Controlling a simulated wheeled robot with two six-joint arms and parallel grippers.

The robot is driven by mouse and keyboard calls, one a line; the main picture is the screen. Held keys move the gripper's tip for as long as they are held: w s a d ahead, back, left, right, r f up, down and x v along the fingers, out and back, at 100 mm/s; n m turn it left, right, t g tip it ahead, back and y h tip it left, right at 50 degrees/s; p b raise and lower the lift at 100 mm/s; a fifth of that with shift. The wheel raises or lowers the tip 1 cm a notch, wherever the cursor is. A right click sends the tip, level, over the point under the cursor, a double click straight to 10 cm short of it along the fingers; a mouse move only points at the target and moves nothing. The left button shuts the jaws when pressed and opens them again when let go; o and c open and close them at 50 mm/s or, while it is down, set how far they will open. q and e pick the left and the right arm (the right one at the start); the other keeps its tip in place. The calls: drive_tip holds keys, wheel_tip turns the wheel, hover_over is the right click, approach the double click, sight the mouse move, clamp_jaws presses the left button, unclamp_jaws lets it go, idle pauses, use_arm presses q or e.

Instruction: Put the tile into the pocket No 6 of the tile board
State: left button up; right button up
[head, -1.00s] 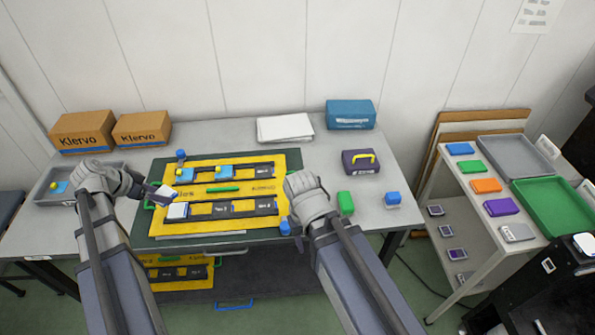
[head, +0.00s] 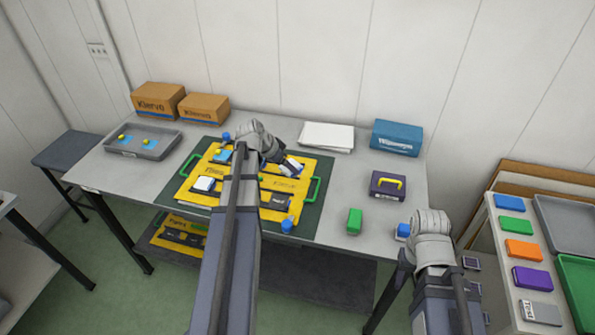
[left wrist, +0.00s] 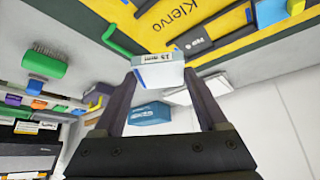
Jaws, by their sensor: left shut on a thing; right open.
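The yellow tile board (head: 313,170) lies on a dark green mat on the table, with dark pocket strips in two rows. My left gripper (head: 281,161) is over the board's back right part, shut on the tile (head: 292,167). In the left wrist view the tile (left wrist: 160,75) is white with a bluish face and a small printed label, held between the fingertips, with the yellow board (left wrist: 190,40) beyond it. Pocket numbers are too small to read. My left forearm hides the board's middle. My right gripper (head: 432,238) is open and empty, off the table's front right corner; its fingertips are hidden.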

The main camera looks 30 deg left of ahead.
use_arm(q)
drive_tip(key=w+a+n+y, duration=0.35)
drive_tip(key=w+n, duration=0.25)
drive_tip(key=w, duration=0.2)
wheel_tip(320, 180, down, 6)
drive_tip(key=b, duration=0.5)
drive_tip(key=shift+a+r+b, duration=0.15)
drive_tip(key=shift+r+b, duration=0.1)
drive_tip(key=shift+b, duration=0.1)
wheel_tip(320, 180, down, 4)
drive_tip(key=b, duration=0.3)
drive_tip(key=shift+r+b, duration=0.15)
drive_tip(key=shift+b, duration=0.2)
drive_tip(key=shift+s, duration=0.1)
drive_tip(key=o, duration=1.4)
